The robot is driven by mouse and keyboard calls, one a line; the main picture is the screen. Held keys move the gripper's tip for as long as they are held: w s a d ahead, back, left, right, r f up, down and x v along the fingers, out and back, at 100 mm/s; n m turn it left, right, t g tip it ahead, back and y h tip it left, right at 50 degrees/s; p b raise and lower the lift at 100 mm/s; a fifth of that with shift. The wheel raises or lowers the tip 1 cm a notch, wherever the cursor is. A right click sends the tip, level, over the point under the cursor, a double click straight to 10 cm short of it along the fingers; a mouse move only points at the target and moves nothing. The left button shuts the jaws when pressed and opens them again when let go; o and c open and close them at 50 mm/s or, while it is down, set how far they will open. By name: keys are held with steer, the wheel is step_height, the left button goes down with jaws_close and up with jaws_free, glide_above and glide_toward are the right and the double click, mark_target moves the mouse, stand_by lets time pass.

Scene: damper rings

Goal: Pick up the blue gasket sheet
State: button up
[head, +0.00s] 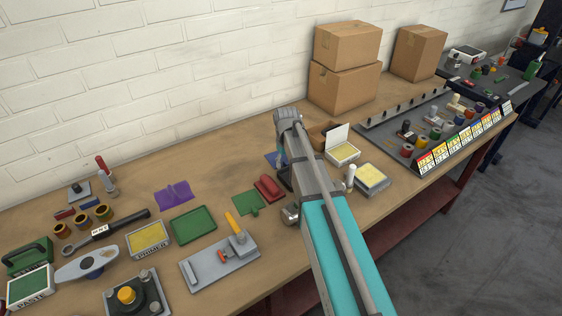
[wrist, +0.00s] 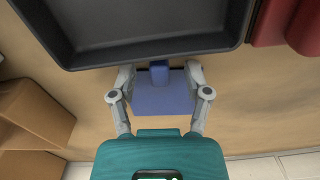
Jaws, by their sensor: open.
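The blue gasket sheet (wrist: 162,101) lies flat on the wooden bench, with a raised blue ridge at its upper middle in the wrist view. In the head view only a small blue part (head: 270,158) shows beside my arm. My gripper (wrist: 160,74) is open, with one finger on each side of the ridge and over the sheet's side edges. Whether the fingers touch the sheet cannot be told. In the head view my arm hides the gripper.
A dark tray (wrist: 150,54) borders the sheet's upper side in the wrist view. A red object (wrist: 280,22) is at its upper right. An open cardboard box (wrist: 35,115) stands left. A green sheet (head: 249,203) and purple sheet (head: 174,195) lie farther left in the head view.

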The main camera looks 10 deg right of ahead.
jaws_close()
steer(key=shift+r, duration=0.2)
stand_by(0.3)
step_height(320, 180, up, 2)
steer(key=p, duration=0.2)
steer(key=shift+r+p, duration=0.1)
steer(key=shift+p, duration=0.2)
steer(key=s+d+r+p, duration=0.4)
steer(key=s+r+p, duration=0.6)
steer(key=s, duration=0.3)
steer(key=shift+s+d+r, duration=0.15)
steer(key=shift+r, duration=0.05)
